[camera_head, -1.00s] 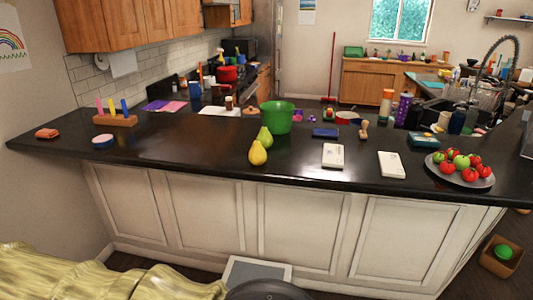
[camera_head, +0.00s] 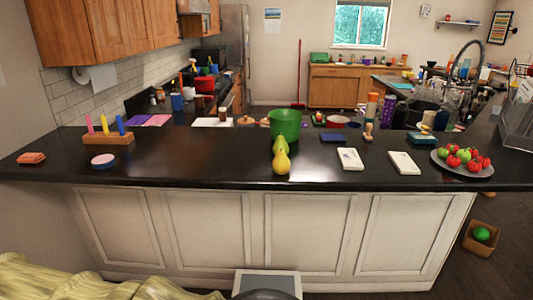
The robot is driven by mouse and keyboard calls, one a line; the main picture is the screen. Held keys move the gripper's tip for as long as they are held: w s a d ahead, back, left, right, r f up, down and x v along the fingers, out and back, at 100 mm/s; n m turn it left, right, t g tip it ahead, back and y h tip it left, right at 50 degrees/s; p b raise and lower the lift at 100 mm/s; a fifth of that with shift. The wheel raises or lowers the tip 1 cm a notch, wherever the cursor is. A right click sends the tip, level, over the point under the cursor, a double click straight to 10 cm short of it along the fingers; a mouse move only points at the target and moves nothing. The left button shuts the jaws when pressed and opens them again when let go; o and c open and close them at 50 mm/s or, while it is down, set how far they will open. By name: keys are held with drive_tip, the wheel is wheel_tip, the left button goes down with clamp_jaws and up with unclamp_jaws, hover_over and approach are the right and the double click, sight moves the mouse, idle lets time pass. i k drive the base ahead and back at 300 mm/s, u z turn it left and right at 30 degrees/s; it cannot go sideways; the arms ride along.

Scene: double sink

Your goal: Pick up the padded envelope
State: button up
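Two pale, flat, envelope-like items lie apart on the black counter (camera_head: 225,172), right of the middle. The left pale item (camera_head: 350,158) has a small dark mark on it. The right pale item (camera_head: 404,163) is of similar size and lies slightly tilted. I cannot tell from this distance which one is the padded envelope. My gripper is not in view, and nothing is seen touching either item.
A green bowl (camera_head: 285,124) and pears (camera_head: 281,161) stand left of the pale items. A plate of red and green fruit (camera_head: 475,175) is on the right. The counter's left middle is clear. Yellow cushioned furniture (camera_head: 90,283) lies at the lower left.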

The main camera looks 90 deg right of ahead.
sight(350, 159)
drive_tip(key=z, duration=1.75)
